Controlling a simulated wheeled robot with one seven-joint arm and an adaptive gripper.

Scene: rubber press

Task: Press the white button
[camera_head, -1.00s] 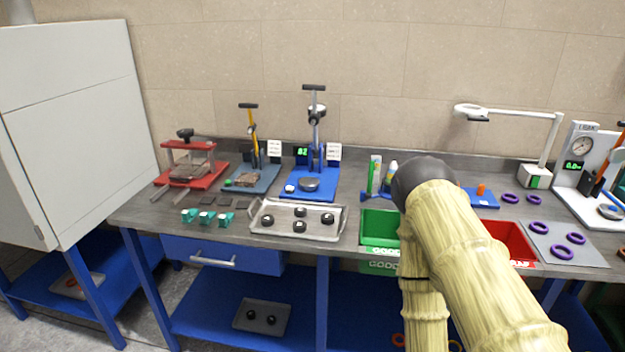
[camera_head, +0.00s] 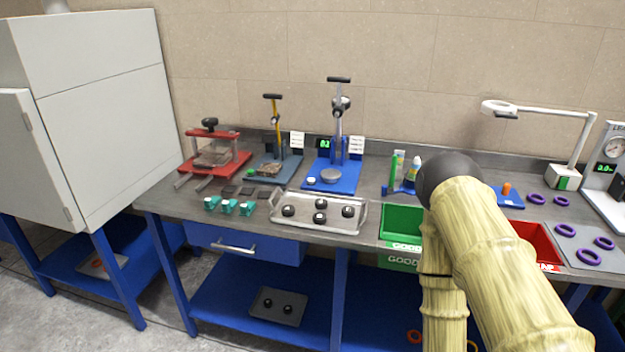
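A small white button (camera_head: 311,181) sits at the front left of the blue base (camera_head: 345,187) of a press with a dark lever handle (camera_head: 339,79). A round grey plate (camera_head: 331,176) lies beside the button on that base. A green number display (camera_head: 325,142) stands behind it. My arm, in a tan bamboo-like cover, fills the lower right of the view. Its end with my gripper is not seen.
A tray (camera_head: 283,228) with several black round parts lies in front of the press. A second press with a yellow column (camera_head: 277,120) and a red clamp (camera_head: 215,160) stand to the left. A green bin (camera_head: 401,220) is to the right.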

